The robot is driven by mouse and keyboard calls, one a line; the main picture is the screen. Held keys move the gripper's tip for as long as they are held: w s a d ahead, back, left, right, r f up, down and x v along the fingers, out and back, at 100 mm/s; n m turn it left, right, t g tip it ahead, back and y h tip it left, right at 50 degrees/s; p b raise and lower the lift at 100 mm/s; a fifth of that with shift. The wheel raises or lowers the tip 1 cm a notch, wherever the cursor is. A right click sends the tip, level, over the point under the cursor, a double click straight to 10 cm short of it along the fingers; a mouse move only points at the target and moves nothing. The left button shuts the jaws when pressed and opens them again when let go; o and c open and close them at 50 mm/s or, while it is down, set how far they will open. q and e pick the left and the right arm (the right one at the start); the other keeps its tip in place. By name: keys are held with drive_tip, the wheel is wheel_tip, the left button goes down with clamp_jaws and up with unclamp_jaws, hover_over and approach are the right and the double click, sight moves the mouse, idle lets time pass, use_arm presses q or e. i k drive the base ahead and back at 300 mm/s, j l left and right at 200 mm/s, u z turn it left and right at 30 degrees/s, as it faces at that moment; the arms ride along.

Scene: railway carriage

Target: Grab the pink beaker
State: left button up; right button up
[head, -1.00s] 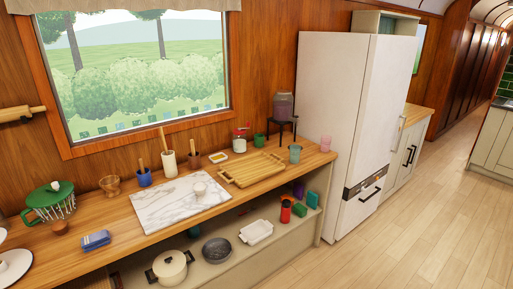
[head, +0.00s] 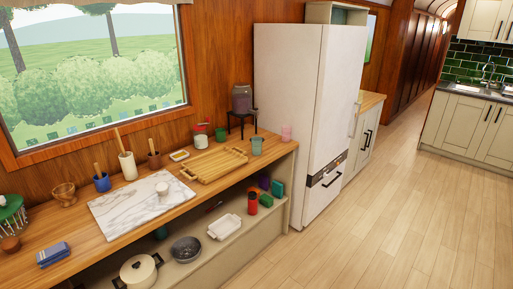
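The pink beaker (head: 286,133) stands upright on the wooden counter (head: 140,217), near its right end and close to the white fridge. Neither of my grippers shows in the head view.
A wooden tray (head: 214,164) lies left of the teal beaker. A dark stand (head: 242,122) with a jar (head: 242,99) is behind. The white fridge (head: 307,110) rises just right of the counter. The wooden floor (head: 400,210) is clear in front.

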sight(286, 130)
drive_tip(key=i+l+u, duration=0.1)
drive_tip(key=u, duration=0.25)
drive_tip(key=i+l+u, duration=0.1)
drive_tip(key=i+u, duration=0.25)
drive_tip(key=l+u, duration=0.15)
drive_tip(key=u, duration=0.15)
drive_tip(key=i+l+u, duration=0.25)
drive_tip(key=l, duration=0.4)
drive_tip(key=i+l+u, duration=0.15)
drive_tip(key=i+l, duration=0.3)
drive_tip(key=l, duration=0.25)
drive_tip(key=i+l, duration=0.15)
drive_tip(key=l, duration=0.2)
drive_tip(key=i+l, duration=0.15)
drive_tip(key=l, duration=0.25)
drive_tip(key=i+l+u, duration=0.1)
drive_tip(key=l, duration=0.3)
drive_tip(key=i+l, duration=0.2)
drive_tip(key=l, duration=0.15)
drive_tip(key=i+l, duration=0.15)
drive_tip(key=l, duration=0.25)
